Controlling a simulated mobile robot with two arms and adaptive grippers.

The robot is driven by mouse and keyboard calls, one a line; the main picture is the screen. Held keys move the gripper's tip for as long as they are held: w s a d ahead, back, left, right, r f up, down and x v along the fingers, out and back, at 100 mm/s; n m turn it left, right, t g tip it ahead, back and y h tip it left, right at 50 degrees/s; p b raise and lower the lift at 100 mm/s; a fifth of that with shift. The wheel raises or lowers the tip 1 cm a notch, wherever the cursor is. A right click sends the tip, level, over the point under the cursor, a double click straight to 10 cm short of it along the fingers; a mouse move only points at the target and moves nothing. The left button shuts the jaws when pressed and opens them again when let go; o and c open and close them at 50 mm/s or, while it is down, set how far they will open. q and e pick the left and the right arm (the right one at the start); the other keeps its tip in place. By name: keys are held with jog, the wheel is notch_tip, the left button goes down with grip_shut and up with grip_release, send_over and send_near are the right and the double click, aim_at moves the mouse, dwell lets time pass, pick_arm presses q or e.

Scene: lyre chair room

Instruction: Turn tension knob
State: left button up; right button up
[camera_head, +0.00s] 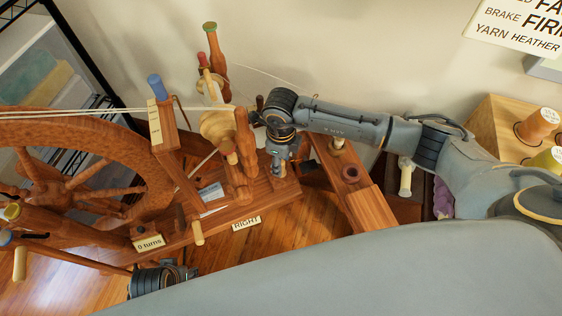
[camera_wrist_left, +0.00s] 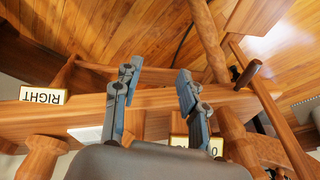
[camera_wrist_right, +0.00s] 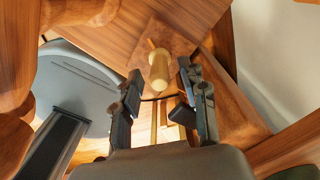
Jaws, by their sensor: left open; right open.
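The wooden spinning wheel (camera_head: 105,140) stands at the left of the head view. A "0 turns" label (camera_head: 149,242) and a "RIGHT" label (camera_head: 246,223) sit on its base, with a pale wooden peg (camera_head: 198,233) between them. I cannot tell which part is the tension knob. My right gripper (camera_head: 280,168) is open and points down by the right end of the base. In the right wrist view, a pale knob (camera_wrist_right: 159,72) shows between its fingers, apart from them. My left gripper (camera_head: 165,278) is open low at the left; its fingers (camera_wrist_left: 158,80) show empty over the wooden base.
Upright bobbin parts (camera_head: 216,120) and a blue-topped post (camera_head: 155,88) rise beside my right gripper. A wooden stand with a dark ring (camera_head: 350,173) and a pale handle (camera_head: 405,178) lie to the right. A yarn rack (camera_head: 510,125) stands farther right. Floor shows in front.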

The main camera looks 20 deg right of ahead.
jog(key=shift+f, duration=0.3)
pick_arm(q)
jog(key=shift+r, duration=0.15)
pick_arm(e)
grip_shut()
jog(key=shift+r+m, duration=0.1)
jog(key=shift+m, duration=0.4)
jog(key=shift+m+p, duration=0.6)
jog(key=shift+m, duration=0.6)
pick_arm(q)
notch_tip(320, 180, down, 7)
jog(key=s, duration=0.2)
jog(key=shift+r+p, duration=0.2)
jog(key=shift+p, duration=0.2)
pick_arm(e)
jog(key=shift+m, duration=1.4)
